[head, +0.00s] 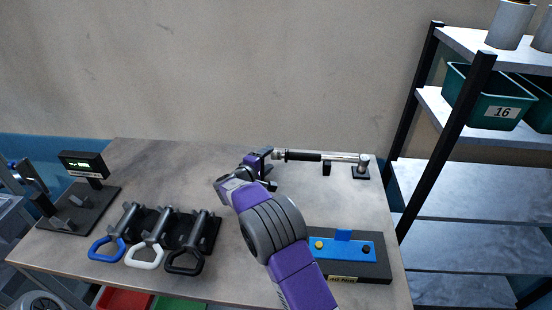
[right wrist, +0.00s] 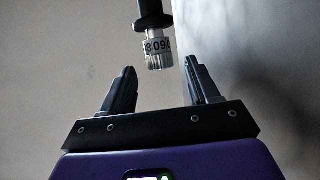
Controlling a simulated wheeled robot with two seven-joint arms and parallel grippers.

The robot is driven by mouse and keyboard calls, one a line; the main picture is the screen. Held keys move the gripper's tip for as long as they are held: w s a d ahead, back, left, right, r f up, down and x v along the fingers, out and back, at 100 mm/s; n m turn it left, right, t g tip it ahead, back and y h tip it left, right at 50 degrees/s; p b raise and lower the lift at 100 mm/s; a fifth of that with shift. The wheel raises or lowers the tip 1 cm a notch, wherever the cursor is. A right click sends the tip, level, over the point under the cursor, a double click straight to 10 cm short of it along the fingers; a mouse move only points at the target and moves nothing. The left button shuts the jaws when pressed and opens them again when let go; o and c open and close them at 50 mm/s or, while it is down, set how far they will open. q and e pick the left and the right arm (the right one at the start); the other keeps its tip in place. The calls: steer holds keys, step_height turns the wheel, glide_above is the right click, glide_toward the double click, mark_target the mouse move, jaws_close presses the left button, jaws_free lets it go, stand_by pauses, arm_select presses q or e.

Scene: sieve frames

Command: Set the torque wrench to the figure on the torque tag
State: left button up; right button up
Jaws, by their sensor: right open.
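The torque wrench (head: 303,156) lies across the back right of the table, held up on stands, with its black grip to the left and its head to the right. My right gripper (head: 258,168) is at the wrench's left, grip end. In the right wrist view the wrench's silver end collar (right wrist: 158,52) carries printed digits, partly readable as "8 090". The open fingers (right wrist: 159,82) stand apart either side of and below the collar, not closed on it. The yellow torque tag (head: 342,279) on the dark box front seems to read 40 Nm. My left gripper is not visible.
A dark box with a blue top (head: 345,249) stands at the front right. A black rack with blue, white and black loop handles (head: 146,256) is at the front left. A digital display (head: 84,163) stands behind a dark base plate. Shelving (head: 455,190) is right of the table.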

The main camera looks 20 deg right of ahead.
mark_target(276, 153)
steer(key=x, duration=0.6)
steer(key=shift+d, duration=0.15)
steer(key=c, duration=1)
steer(key=shift+o, duration=0.2)
steer(key=shift+p, duration=0.4)
steer(key=g+y+p, duration=0.1)
steer(key=g+p, duration=0.1)
steer(key=p, duration=0.4)
steer(key=n+g+y+p, duration=0.1)
steer(key=y+p, duration=0.1)
steer(key=p, duration=0.3)
steer(key=shift+s+f+g+y+p, duration=0.1)
steer(key=shift+f+g+y+p, duration=0.1)
steer(key=shift+g+y+p, duration=0.15)
steer(key=shift+s+f+n+g+y+p, duration=0.1)
steer(key=shift+f+n+g+y+p, duration=0.15)
steer(key=shift+n+g+y+p, duration=0.65)
steer(key=shift+m+t+h+p, duration=0.25)
steer(key=shift+m+h+p, duration=0.05)
steer(key=shift+m+h, duration=0.2)
